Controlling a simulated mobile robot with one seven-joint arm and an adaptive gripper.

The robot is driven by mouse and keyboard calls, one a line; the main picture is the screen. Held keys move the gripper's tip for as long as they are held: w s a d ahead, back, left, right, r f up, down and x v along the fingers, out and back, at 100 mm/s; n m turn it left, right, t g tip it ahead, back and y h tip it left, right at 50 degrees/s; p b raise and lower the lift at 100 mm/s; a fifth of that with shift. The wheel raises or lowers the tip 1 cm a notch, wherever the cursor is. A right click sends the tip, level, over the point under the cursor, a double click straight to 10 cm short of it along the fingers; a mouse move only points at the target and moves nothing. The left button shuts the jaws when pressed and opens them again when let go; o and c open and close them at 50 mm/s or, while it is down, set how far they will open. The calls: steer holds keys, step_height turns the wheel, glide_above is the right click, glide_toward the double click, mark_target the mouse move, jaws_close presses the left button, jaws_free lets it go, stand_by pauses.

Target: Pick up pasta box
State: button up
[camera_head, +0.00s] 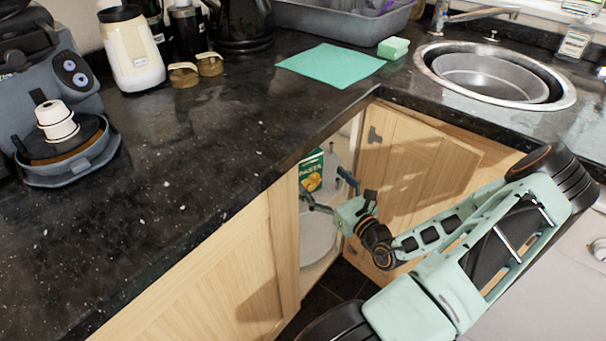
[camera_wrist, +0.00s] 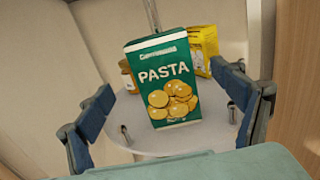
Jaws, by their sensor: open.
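The pasta box (camera_wrist: 163,82) is green with white lettering and yellow pasta shapes. It stands upright on a round white shelf (camera_wrist: 200,140) inside the corner cabinet. In the head view the pasta box (camera_head: 311,171) shows partly, behind the cabinet edge and my gripper. My gripper (camera_head: 326,194) reaches into the cabinet opening, with its fingers spread. In the wrist view my gripper (camera_wrist: 168,110) has one blue finger on each side of the box, with clear gaps. It is open and empty, and the box is ahead of it.
Behind the box stand a yellow package (camera_wrist: 204,48) at right and a jar (camera_wrist: 129,76) at left. The wooden cabinet door (camera_head: 420,150) is open to the right of my gripper. The dark countertop (camera_head: 200,140) overhangs the opening.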

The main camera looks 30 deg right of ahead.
mark_target(311, 167)
steer(key=w+b, duration=0.2)
steer(key=w, duration=0.7)
steer(key=shift+d+b, duration=0.15)
steer(key=shift+b, duration=0.25)
steer(key=shift+c, duration=0.4)
steer(key=c, duration=1.5)
steer(key=shift+c, duration=0.9)
steer(key=shift+r, duration=0.1)
